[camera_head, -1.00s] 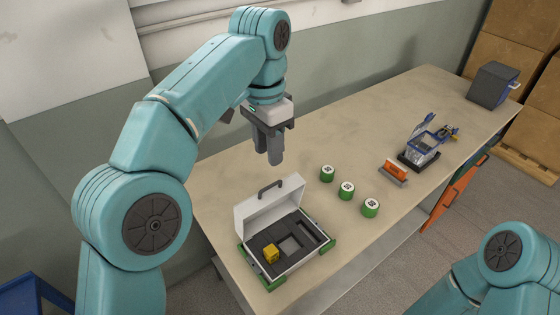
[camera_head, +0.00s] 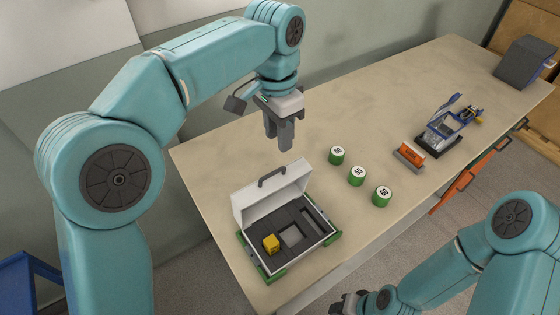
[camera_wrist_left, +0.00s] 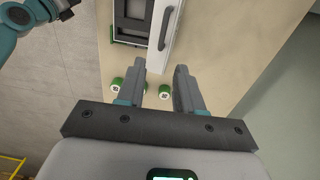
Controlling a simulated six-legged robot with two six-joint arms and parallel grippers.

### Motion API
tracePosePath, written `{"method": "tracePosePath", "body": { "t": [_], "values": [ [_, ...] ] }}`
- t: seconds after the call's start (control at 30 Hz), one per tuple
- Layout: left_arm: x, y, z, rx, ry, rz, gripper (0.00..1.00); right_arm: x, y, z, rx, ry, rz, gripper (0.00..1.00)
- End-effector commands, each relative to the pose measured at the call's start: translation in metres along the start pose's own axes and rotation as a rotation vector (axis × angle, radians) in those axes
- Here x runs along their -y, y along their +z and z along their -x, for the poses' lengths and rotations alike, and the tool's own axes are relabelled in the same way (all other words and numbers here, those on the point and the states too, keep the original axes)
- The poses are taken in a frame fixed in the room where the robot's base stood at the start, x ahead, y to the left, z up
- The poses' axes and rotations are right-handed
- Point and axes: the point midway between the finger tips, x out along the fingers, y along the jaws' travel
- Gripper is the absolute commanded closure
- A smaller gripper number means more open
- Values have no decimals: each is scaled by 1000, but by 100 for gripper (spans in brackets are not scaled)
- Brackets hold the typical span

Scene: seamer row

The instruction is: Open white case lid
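The white case (camera_head: 322,237) stands on the table with its lid (camera_head: 273,194) raised and a dark handle (camera_head: 272,177) on the lid's top edge. Its dark foam insert holds a yellow block (camera_head: 271,243) in one pocket; other pockets look empty. My left gripper (camera_head: 280,148) points down above the table behind the lid, apart from it. In the left wrist view its fingers (camera_wrist_left: 168,70) are spread with nothing between them, and the lid (camera_wrist_left: 165,38) with its handle lies beyond. My right gripper (camera_head: 348,303) is at the bottom edge, partly cut off; its fingers are unclear.
Green cylinders with white tops (camera_head: 357,176) stand right of the case. Further right are an orange item on a grey holder (camera_head: 410,153), a blue-framed device (camera_head: 441,132) and a dark grey box (camera_head: 525,62). The back of the table (camera_head: 350,95) is clear.

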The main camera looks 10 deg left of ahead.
Motion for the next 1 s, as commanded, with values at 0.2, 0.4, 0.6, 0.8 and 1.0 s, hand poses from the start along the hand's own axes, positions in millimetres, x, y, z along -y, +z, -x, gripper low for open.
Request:
{"method": "tracePosePath", "body": {
  "t": [0.2, 0.4, 0.6, 0.8, 1.0],
  "values": [
    [0, 1, -51, 5, 2, 1, 64, -1, -1, -4, -1, 0, 0, 57],
    [2, -1, -79, 3, 1, 1, 64, -1, 0, -3, -1, 0, 0, 57],
    [3, -2, -88, 3, 0, 1, 64, -1, -1, -3, -1, 0, 0, 57],
    [4, -2, -88, 2, 0, 0, 64, -1, 0, -3, -1, 0, 0, 57],
    [4, -3, -88, 3, 1, 0, 100, -1, 0, -3, -1, 0, 0, 57]
  ]
}}
